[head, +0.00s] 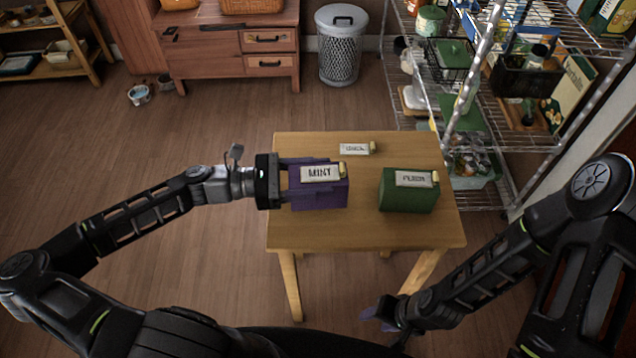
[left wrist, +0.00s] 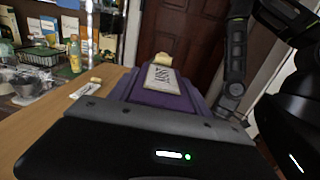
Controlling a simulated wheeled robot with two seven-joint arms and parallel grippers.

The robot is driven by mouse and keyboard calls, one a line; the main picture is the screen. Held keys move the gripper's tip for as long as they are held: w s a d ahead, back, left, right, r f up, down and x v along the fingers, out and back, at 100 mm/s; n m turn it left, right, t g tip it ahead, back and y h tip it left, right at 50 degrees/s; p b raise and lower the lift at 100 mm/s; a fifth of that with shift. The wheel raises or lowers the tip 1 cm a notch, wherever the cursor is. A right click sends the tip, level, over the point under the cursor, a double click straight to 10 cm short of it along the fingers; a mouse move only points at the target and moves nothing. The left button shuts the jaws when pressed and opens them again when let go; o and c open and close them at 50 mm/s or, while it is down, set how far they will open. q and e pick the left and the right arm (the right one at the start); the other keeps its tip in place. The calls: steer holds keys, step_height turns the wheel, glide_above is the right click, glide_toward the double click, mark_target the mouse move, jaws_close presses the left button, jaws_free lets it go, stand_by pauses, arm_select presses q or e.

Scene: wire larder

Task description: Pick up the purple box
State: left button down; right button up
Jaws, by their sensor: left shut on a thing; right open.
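The purple box (head: 333,194) is at the left part of the small wooden table (head: 365,235). It has a pale label reading MINT on top. My left gripper (head: 300,185) reaches in from the left and is shut on the purple box, its fingers along the box's sides. In the left wrist view the purple box (left wrist: 183,101) is just beyond the gripper body, label up. I cannot tell whether the box touches the table. My right gripper (head: 380,315) is low, in front of the table's right side, empty and open.
A green box (head: 407,197) with a pale label stands on the table to the right. A small labelled piece (head: 354,149) lies at the back. A loaded wire shelf (head: 475,155) stands right behind the table.

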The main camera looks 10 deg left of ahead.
arm_select(q)
step_height(320, 180, up, 7)
steer(key=shift+p, duration=0.3)
arm_select(e)
steer(key=shift+r, duration=0.45)
arm_select(q)
steer(key=shift+w, duration=0.1)
steer(key=shift+w+d+f+t, duration=0.15)
steer(key=shift+w+t, duration=0.15)
steer(key=shift+w, duration=0.05)
steer(key=w+a+n+t+y+p, duration=0.1)
steer(key=w+a+n+t+y, duration=0.1)
steer(key=w+n+t+y, duration=0.8)
steer(key=w+a+n+t+y, duration=0.1)
steer(key=w+a+n+y, duration=0.3)
steer(key=a+y, duration=0.2)
steer(key=shift+a+f+t+y+p, duration=0.3)
steer(key=shift+f+t+y+p, duration=0.15)
steer(key=shift+y, duration=0.15)
arm_select(e)
steer(key=shift+r, duration=0.95)
steer(key=shift+c, duration=0.4)
